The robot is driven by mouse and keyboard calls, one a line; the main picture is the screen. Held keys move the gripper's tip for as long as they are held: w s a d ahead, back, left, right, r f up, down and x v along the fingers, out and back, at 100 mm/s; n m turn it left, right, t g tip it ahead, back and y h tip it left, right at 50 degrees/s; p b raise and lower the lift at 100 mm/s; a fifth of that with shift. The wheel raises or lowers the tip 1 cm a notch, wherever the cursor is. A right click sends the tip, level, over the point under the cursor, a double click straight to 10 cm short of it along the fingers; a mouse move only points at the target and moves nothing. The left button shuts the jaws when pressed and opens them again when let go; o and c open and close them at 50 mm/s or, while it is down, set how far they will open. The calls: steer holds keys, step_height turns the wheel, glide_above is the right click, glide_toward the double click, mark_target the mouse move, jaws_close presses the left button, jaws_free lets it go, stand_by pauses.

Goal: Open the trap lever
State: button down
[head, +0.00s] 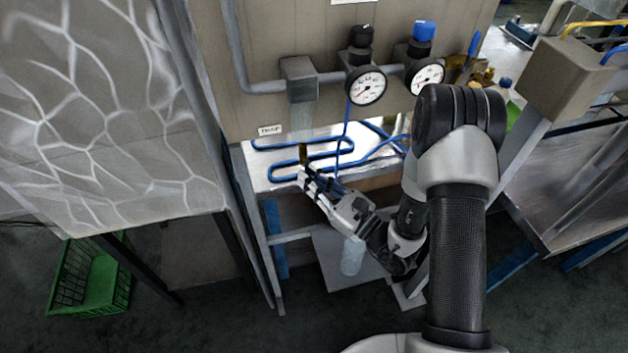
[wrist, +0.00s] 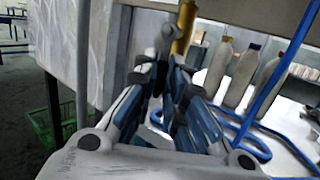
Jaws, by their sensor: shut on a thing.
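A label that seems to read TRAP (head: 269,129) is on the panel above the bench. A dark grey lever with a round end (wrist: 167,33) stands beside the yellow cylinder. My gripper (head: 306,177) is at the bench's front edge, just below the brass fitting. In the wrist view my gripper (wrist: 158,75) has its fingertips closed around the lever's lower part. The fingers hide the exact contact, and the lever's joint is not clear.
Blue tubing (head: 345,148) loops over the white bench top close to my gripper. Two gauges (head: 366,86) hang on the panel above. Several bottles (wrist: 243,73) stand on the right in the wrist view. A green crate (head: 90,280) is on the floor at left.

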steer(key=c, duration=1.7)
jaws_free()
steer(key=shift+o, duration=0.2)
steer(key=v, duration=1.2)
steer(key=shift+a+r, duration=0.1)
